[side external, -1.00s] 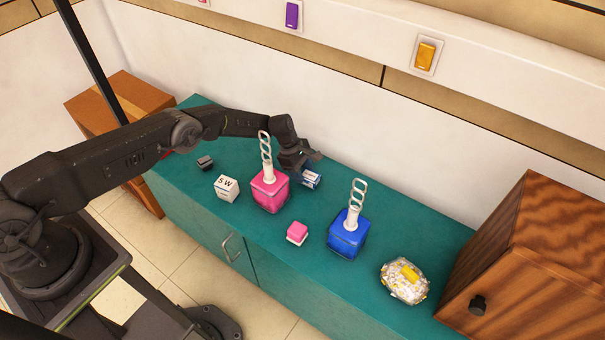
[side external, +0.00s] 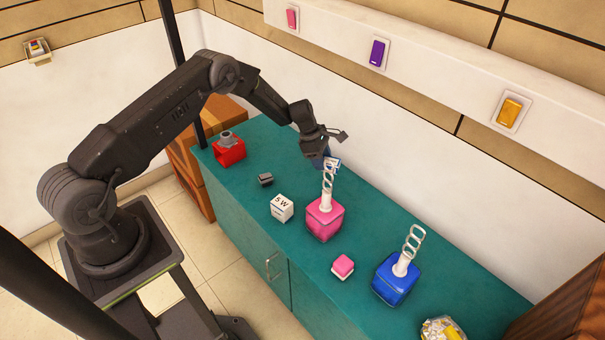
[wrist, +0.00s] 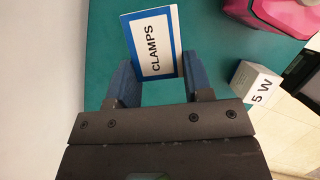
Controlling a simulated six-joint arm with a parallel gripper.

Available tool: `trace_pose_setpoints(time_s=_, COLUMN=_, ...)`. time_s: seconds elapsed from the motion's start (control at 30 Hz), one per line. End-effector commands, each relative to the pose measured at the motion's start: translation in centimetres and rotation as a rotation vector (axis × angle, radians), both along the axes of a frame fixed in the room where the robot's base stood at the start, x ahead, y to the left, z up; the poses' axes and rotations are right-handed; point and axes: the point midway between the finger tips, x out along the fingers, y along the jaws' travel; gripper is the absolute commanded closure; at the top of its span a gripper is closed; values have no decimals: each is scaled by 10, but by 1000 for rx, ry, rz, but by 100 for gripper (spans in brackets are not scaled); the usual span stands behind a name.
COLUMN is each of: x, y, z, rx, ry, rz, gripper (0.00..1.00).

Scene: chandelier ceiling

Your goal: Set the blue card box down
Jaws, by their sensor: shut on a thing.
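The blue card box (side external: 332,164) is small, blue and white. In the wrist view its white face with a blue border and the word CLAMPS (wrist: 153,46) points up at the camera. My gripper (side external: 322,155) is shut on it, with a blue pad against each side (wrist: 157,68). In the side view the box is behind the pink block with a white coil, towards the wall, and appears held above the teal counter (side external: 270,140). The gripper hides part of it, and the gap beneath it cannot be judged exactly.
The pink block (side external: 325,220) with its tall coil stands close in front. A white 5 W box (side external: 282,208), a small dark block (side external: 265,179), a red object (side external: 229,151), a small pink box (side external: 343,266) and a blue block (side external: 394,280) stand around. Counter between them is bare.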

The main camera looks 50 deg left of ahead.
Motion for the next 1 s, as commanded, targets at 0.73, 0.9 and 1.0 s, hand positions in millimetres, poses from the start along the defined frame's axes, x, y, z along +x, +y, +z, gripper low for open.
trace_pose_setpoints(time_s=0.73, x=-111, y=194, z=-3, rx=1, ry=1, rz=667, gripper=78)
trace_pose_setpoints(time_s=0.9, x=-84, y=170, z=-25, rx=1, ry=1, rz=665, gripper=78)
trace_pose_setpoints(time_s=1.0, x=-67, y=155, z=-38, rx=1, ry=0, rz=664, gripper=78)
